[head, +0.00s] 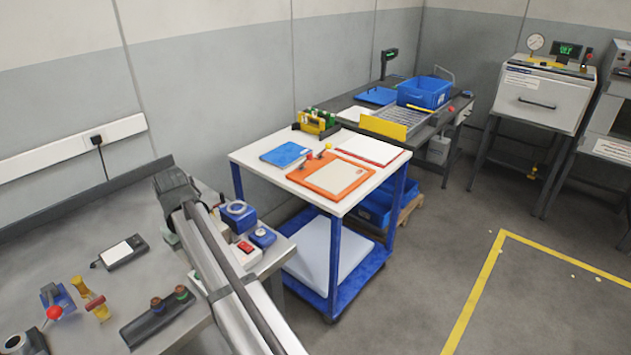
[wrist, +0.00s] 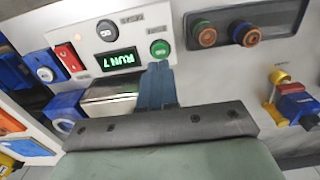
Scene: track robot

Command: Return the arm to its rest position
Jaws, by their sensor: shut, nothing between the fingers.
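My arm (head: 222,270) reaches from the bottom edge of the head view over the grey workbench, and its dark wrist end (head: 175,190) is above the bench's far part. In the wrist view my gripper (wrist: 158,68) shows as two blue fingers pressed together with nothing between them. The fingertips appear just below a green button (wrist: 160,48) on a light control panel (wrist: 90,33). I cannot tell whether they touch the panel. In the head view the arm hides most of this panel and the fingertips.
The grey workbench (head: 75,235) holds a flat black-and-white device (head: 122,252), a dark two-knob block (head: 158,315) and small blue and yellow fixtures. Blue units (head: 238,214) stand close beside the arm. A white-topped cart (head: 265,175) is beyond. Open floor lies at right.

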